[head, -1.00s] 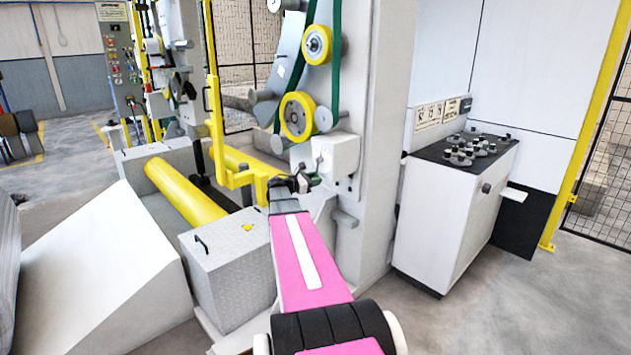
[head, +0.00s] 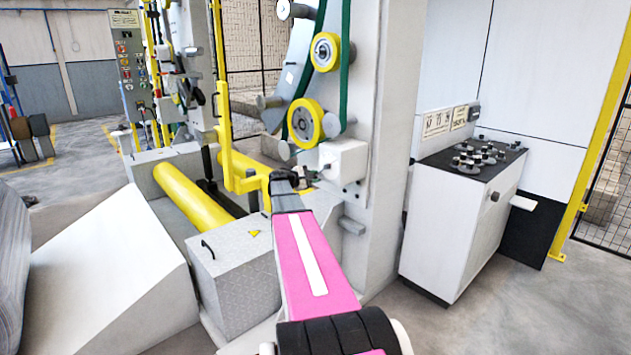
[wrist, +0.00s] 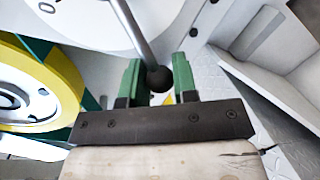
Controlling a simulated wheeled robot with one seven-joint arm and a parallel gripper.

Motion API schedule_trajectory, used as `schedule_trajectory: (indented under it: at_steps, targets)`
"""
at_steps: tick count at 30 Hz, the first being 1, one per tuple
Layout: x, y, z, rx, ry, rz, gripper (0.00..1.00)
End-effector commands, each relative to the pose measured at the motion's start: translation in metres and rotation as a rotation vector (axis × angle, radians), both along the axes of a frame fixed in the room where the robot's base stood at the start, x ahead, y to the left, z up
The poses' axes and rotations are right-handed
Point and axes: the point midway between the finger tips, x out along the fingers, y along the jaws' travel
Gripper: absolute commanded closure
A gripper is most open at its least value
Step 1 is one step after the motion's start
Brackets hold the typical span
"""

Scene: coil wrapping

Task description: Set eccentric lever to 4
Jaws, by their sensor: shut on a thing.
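The eccentric lever (wrist: 139,35) is a thin grey rod with a black ball knob (wrist: 158,79). It runs up to a pale round dial (wrist: 85,20) in the wrist view, where a "0" mark shows at the upper left. The other dial numbers are out of view, so I cannot read the setting. My gripper (wrist: 158,82) has green fingers, one on each side of the knob, and is shut on it. In the head view my gripper (head: 287,178) is small and dark, left of the white box (head: 343,161) on the machine column; the lever is hard to make out there.
Yellow-rimmed wheels (head: 305,123) with a green belt are above my gripper. A yellow bracket (head: 240,172) stands close on its left. A grey checkered box (head: 243,275) is lower left. A control cabinet (head: 455,220) stands at the right, with open floor before it.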

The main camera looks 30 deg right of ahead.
Motion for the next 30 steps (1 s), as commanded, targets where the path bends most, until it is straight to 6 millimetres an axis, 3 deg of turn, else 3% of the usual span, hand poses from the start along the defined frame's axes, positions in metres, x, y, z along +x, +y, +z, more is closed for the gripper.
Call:
schedule_trajectory:
  at_steps: [17, 18, 20, 30]
  targets:
    - [0.0026, 0.0008, 0.0027, 0.007, -0.04, 0.002, 1.0]
    - [0.0027, 0.0008, 0.0027, 0.007, -0.04, 0.002, 0.7]
    - [0.0027, 0.0008, 0.0027, 0.007, -0.039, 0.002, 0.5]
    - [0.002, 0.0027, 0.0026, 0.007, -0.038, 0.001, 0.48]
